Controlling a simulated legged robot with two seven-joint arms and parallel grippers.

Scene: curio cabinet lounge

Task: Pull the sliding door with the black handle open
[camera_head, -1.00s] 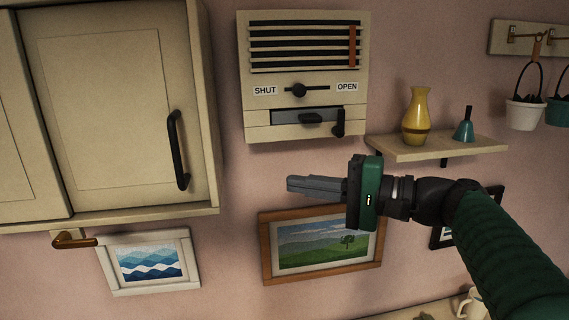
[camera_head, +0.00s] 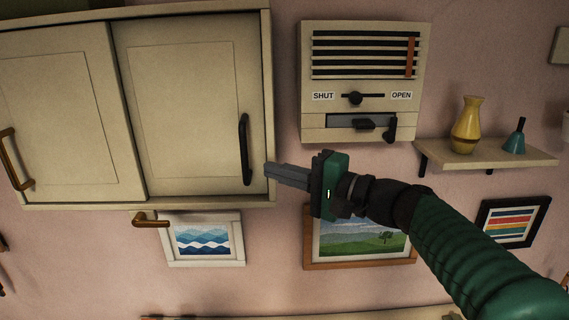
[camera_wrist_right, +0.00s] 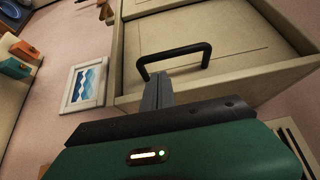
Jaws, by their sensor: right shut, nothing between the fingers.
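The cream sliding door (camera_head: 185,110) with the black handle (camera_head: 244,150) is the right one of the cabinet's two doors in the head view. The handle is an upright black bar near the door's right edge. My right gripper (camera_head: 268,171) is shut and empty, its fingertips just right of the handle's lower part in the picture. In the right wrist view the shut fingers (camera_wrist_right: 157,90) point at one end of the black handle (camera_wrist_right: 175,53). I cannot tell whether they touch it. My left gripper is not in view.
The left door (camera_head: 55,110) has a brown handle (camera_head: 14,160). A brass hook (camera_head: 150,219) sits below the cabinet. A vent box (camera_head: 362,85) with a lever is right of it. A shelf (camera_head: 490,154) holds a yellow vase (camera_head: 467,125) and a teal bell (camera_head: 515,138). Framed pictures hang below.

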